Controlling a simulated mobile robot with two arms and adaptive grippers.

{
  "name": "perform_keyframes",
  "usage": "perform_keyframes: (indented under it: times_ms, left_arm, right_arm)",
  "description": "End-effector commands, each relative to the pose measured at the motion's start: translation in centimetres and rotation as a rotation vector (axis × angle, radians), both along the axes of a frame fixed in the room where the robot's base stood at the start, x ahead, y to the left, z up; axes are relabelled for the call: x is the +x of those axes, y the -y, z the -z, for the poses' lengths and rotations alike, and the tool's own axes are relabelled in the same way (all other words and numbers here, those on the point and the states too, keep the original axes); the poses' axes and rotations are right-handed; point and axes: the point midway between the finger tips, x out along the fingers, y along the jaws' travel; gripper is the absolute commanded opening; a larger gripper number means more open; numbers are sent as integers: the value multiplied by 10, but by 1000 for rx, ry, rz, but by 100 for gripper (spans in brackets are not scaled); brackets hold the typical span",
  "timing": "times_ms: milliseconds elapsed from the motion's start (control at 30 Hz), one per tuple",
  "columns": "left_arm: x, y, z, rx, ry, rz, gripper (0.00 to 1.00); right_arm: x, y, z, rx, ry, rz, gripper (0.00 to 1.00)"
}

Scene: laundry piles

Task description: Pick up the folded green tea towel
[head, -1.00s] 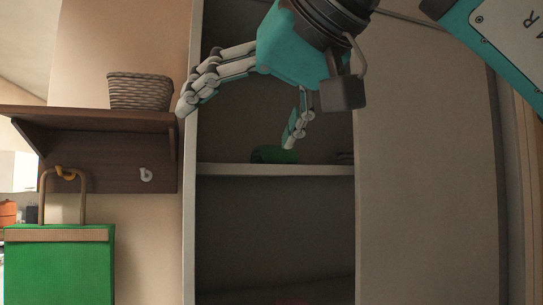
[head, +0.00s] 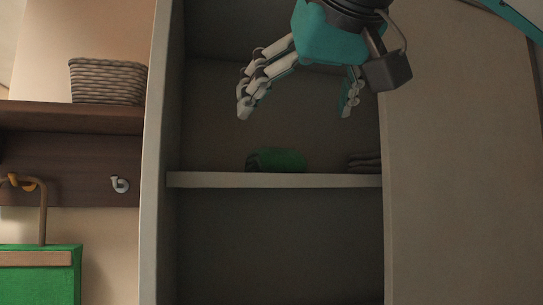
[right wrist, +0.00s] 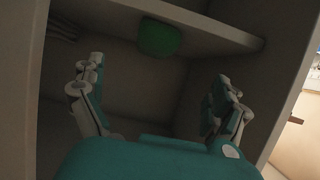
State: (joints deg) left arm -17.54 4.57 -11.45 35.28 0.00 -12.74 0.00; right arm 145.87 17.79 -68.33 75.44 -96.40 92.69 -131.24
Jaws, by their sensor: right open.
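The folded green tea towel (head: 276,160) lies on the shelf inside the cabinet, left of the middle of the board. It also shows in the right wrist view (right wrist: 158,38), near the top, at the board's edge. My right gripper (head: 296,112) is open and empty, its fingers pointing down. In the head view it hangs above the towel and apart from it. In the right wrist view the towel appears between and beyond the two spread fingertips. My left gripper is not in view.
The shelf board (head: 230,180) spans the cabinet opening. A grey folded stack (head: 365,162) lies at its right end. The cabinet's left side panel (head: 155,200) stands close by. A wicker basket (head: 108,82) sits on a wall shelf, with a green bag (head: 45,280) below.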

Motion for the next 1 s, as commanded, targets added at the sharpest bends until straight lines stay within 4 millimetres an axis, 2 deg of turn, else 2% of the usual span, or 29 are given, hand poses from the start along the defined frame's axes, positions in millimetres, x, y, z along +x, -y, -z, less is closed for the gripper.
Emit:
perform_keyframes:
  times_ms: [100, 200, 267, 433, 567, 833, 1000]
  left_arm:
    - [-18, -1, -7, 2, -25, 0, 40]
    - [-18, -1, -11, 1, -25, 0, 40]
    - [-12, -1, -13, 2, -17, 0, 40]
    - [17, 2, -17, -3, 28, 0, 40]
    - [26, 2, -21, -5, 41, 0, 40]
    - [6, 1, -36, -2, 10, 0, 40]
    - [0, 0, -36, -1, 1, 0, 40]
  right_arm:
    - [26, -7, 10, -2, -6, 1, 100]
    - [42, -12, 17, -2, -3, 1, 100]
    - [49, -14, 20, -2, -4, 0, 100]
    - [60, -17, 25, 0, -1, -1, 100]
    - [66, -17, 27, 0, -2, 0, 100]
    - [100, -23, 42, -1, -4, 1, 100]
    - [107, -25, 47, 0, -1, 0, 100]
